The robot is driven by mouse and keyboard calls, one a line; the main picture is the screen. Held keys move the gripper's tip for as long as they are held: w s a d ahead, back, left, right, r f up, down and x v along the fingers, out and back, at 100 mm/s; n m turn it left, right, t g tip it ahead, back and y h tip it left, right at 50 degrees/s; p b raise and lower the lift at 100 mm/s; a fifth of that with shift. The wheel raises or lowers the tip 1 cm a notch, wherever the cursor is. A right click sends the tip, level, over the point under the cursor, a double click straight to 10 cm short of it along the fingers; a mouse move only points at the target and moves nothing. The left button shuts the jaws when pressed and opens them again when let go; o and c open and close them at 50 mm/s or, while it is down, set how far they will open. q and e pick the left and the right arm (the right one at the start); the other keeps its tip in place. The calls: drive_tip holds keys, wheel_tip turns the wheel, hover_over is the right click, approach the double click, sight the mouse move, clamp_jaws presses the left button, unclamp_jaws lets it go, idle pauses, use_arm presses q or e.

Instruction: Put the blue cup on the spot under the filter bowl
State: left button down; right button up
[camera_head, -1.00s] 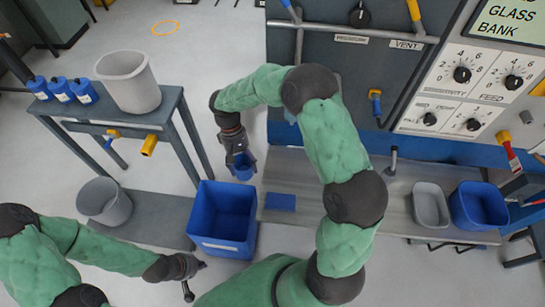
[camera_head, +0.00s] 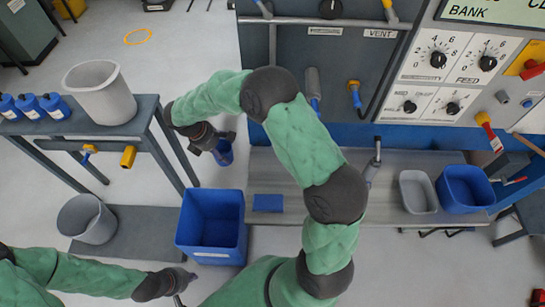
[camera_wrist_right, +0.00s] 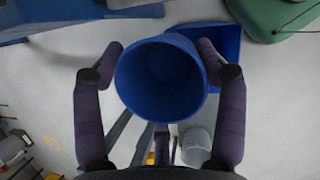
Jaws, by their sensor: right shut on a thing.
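The blue cup (camera_head: 223,153) is in my right gripper (camera_head: 222,140), above the floor between the side table and the long bench. A flat blue square (camera_head: 268,203) lies on the bench's left end, right of the cup. A grey cylinder with a blue lower end (camera_head: 312,85) hangs at the panel; I cannot tell if it is the filter bowl. My left gripper (camera_head: 184,279) is low, near the blue bin; its fingers are unclear.
A blue bin (camera_head: 211,250) stands below the cup in the picture. The side table (camera_head: 150,110) on the left holds a grey bucket (camera_head: 100,92) and blue bottles (camera_head: 32,106). A grey tub (camera_head: 417,191) and blue tub (camera_head: 465,189) occupy the bench's right end. My right arm crosses the bench.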

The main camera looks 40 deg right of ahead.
wheel_tip(320, 180, down, 6)
drive_tip(key=shift+r+b, duration=0.25)
drive_tip(key=shift+b, duration=0.9)
drive_tip(key=shift+s+f, duration=0.1)
drive_tip(key=shift+f, duration=0.15)
drive_tip(key=shift+d+f, duration=0.1)
drive_tip(key=shift+d, duration=0.1)
drive_tip(key=s+d+b, duration=0.1)
drive_tip(key=d, duration=0.3)
drive_tip(key=s+d+b, duration=0.1)
drive_tip(key=s+d, duration=0.1)
drive_tip(key=d, duration=0.3)
drive_tip(key=s+d+b, duration=0.1)
drive_tip(key=d, duration=0.3)
drive_tip(key=shift+s+d, duration=0.15)
drive_tip(key=shift+d, duration=0.2)
drive_tip(key=shift+s+d+b, duration=0.2)
drive_tip(key=shift+d+b, duration=0.05)
drive_tip(key=shift+d, duration=0.4)
drive_tip(key=shift+s+d+b, duration=0.2)
drive_tip(key=shift+d, duration=0.4)
drive_tip(key=shift+b+x, duration=0.4)
drive_tip(key=shift+x, duration=0.4)
drive_tip(key=o, duration=1.1)
drive_tip(key=shift+f, duration=0.1)
drive_tip(key=shift+o, duration=0.2)
